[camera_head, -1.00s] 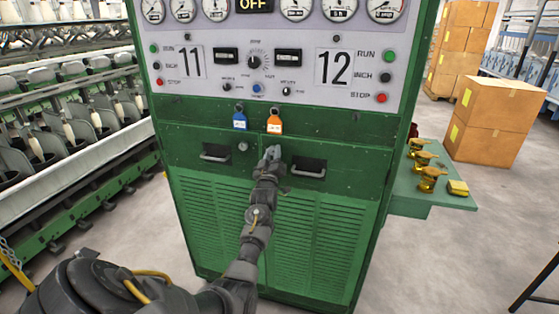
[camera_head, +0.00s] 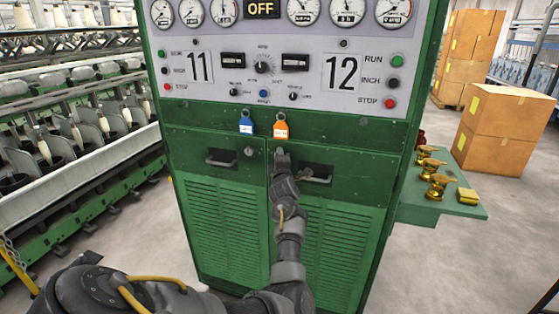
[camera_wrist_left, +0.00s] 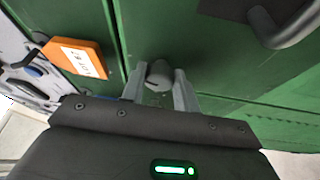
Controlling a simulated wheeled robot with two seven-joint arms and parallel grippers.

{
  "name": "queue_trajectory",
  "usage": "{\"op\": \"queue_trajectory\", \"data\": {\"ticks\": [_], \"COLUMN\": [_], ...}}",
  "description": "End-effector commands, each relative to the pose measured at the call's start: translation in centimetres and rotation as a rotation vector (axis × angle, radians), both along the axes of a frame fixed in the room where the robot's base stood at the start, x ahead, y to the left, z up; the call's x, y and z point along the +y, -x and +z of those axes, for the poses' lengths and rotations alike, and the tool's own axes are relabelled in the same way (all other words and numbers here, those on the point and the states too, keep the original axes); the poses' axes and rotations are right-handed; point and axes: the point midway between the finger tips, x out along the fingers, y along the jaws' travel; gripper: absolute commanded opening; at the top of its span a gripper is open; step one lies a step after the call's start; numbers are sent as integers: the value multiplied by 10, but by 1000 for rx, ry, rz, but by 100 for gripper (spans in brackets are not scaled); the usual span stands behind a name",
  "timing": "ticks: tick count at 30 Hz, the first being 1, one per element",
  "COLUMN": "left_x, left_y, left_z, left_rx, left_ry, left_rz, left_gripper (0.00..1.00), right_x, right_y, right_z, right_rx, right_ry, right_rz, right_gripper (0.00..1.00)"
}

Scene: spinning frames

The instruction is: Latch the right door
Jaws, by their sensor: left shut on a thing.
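The right door (camera_head: 333,225) is a green louvred panel on the cabinet front. It looks flush with the left door (camera_head: 222,215). Its dark bar handle (camera_head: 318,179) also shows in the left wrist view (camera_wrist_left: 285,25). A small grey latch knob (camera_wrist_left: 159,74) sits on the green front between handle and orange tag. My left gripper (camera_head: 282,158) is at the door's upper inner corner and hides this knob in the head view. In the left wrist view its two fingers (camera_wrist_left: 159,92) are shut on the knob, one on each side. My right gripper is not in view.
An orange tag (camera_head: 281,129) and a blue tag (camera_head: 246,126) hang just above the doors. The left door has its own round latch (camera_head: 249,152). A green side shelf (camera_head: 420,213) with brass parts juts out at right. Cardboard boxes (camera_head: 503,133) stand behind it.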

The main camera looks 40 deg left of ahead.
Motion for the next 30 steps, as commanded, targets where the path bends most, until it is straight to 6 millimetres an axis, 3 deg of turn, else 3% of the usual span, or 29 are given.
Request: {"op": "queue_trajectory", "data": {"ticks": [12, 30], "left_x": [0, 0], "left_y": [0, 0], "left_z": [1, 2], "left_rx": [-97, -117], "left_ry": [208, 251], "left_rz": [0, 0], "left_gripper": [0, 0], "right_x": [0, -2], "right_y": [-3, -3], "right_z": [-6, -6], "right_rx": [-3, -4], "right_ry": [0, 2], "right_rz": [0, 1], "right_gripper": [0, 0]}}
